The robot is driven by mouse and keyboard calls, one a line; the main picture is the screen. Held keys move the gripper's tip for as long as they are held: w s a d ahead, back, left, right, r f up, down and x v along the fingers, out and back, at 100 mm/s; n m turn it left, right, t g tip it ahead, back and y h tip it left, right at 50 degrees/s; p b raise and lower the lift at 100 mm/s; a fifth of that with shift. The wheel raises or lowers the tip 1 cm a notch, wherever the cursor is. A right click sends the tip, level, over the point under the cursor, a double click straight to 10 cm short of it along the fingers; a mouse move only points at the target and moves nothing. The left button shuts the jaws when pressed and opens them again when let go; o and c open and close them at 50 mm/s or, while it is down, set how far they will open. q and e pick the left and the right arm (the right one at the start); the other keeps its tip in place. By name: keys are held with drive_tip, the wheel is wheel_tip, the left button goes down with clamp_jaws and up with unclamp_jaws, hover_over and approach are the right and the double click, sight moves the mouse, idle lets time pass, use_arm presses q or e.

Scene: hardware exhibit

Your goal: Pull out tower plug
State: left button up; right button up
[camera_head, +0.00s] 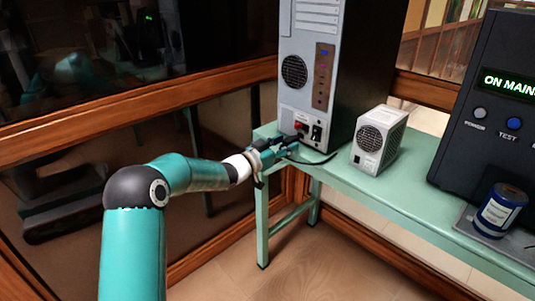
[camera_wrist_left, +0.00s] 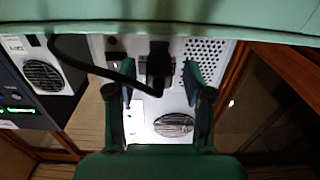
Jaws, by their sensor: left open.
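The grey and black computer tower (camera_head: 306,92) stands at the back of the green bench, its rear panel facing me. The black plug (camera_head: 316,132) sits in the socket low on that panel, beside a red switch (camera_head: 301,126). My left gripper (camera_head: 288,147) is close to the lower panel, just left of the plug. In the left wrist view, which looks upside down, the open fingers (camera_wrist_left: 154,88) stand on either side of the plug (camera_wrist_left: 158,64), with a gap each side. A black cable (camera_wrist_left: 82,66) bends away from it. My right gripper is not in view.
A small grey box (camera_head: 379,139) with a fan grille stands right of the tower. A black unit with a lit display (camera_head: 497,107) and a blue can (camera_head: 499,211) are further right on the green bench (camera_head: 405,186). Glass with wooden rails (camera_head: 140,106) borders the left.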

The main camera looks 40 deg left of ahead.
use_arm(q)
drive_tip(key=s+a, duration=0.1)
drive_tip(key=s, duration=0.9)
drive_tip(key=shift+a, duration=0.35)
drive_tip(key=shift+w, duration=0.1)
